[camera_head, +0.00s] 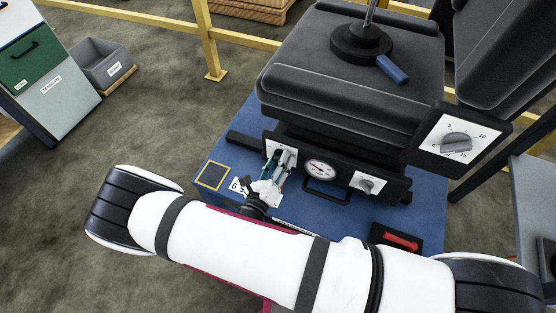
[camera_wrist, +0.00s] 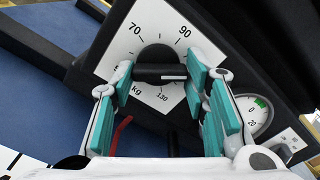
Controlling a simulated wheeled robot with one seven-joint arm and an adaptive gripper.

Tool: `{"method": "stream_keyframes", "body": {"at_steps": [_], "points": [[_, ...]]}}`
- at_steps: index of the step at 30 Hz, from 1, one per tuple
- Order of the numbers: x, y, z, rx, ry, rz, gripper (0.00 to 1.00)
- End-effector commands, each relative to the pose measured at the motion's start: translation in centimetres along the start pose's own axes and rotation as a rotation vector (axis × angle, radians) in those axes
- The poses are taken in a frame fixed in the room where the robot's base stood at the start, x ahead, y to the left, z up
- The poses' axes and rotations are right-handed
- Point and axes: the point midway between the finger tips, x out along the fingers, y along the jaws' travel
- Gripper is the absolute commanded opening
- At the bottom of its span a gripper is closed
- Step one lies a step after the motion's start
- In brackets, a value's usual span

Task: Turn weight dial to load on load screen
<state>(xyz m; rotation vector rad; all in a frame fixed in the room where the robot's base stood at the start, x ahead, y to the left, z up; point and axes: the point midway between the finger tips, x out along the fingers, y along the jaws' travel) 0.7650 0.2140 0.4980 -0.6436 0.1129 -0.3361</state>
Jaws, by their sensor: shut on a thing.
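The weight dial (camera_wrist: 158,57) is a black round knob with a bar handle on a white scale plate (camera_wrist: 117,63); 70, 90, 130 and kg are readable. A white line on the bar points right, where the finger hides the scale. My gripper (camera_wrist: 161,76) has its teal pads at the two ends of the bar and is shut on it. In the head view my gripper (camera_head: 278,168) covers most of the dial. A white card (camera_head: 238,185) with a large 6 and a partly hidden second figure lies on the blue deck, probably the load screen; its edge shows in the wrist view (camera_wrist: 22,163).
A round gauge (camera_head: 320,170) and a second knob (camera_head: 367,183) sit right of the dial, above a black handle. A larger dial (camera_head: 456,142) is at the right. The black seat (camera_head: 350,85) overhangs the panel. A red-handled part (camera_head: 402,240) lies at the deck's front right.

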Motion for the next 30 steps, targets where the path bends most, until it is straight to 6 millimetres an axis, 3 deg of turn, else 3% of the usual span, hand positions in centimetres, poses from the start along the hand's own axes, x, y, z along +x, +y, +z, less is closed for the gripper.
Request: {"method": "stream_keyframes", "body": {"at_steps": [12,30], "points": [[-0.10,0.12,-0.14,0.223,0.003,0.002,0.14],[-0.10,0.15,-0.17,0.266,0.003,0.003,0.14]]}}
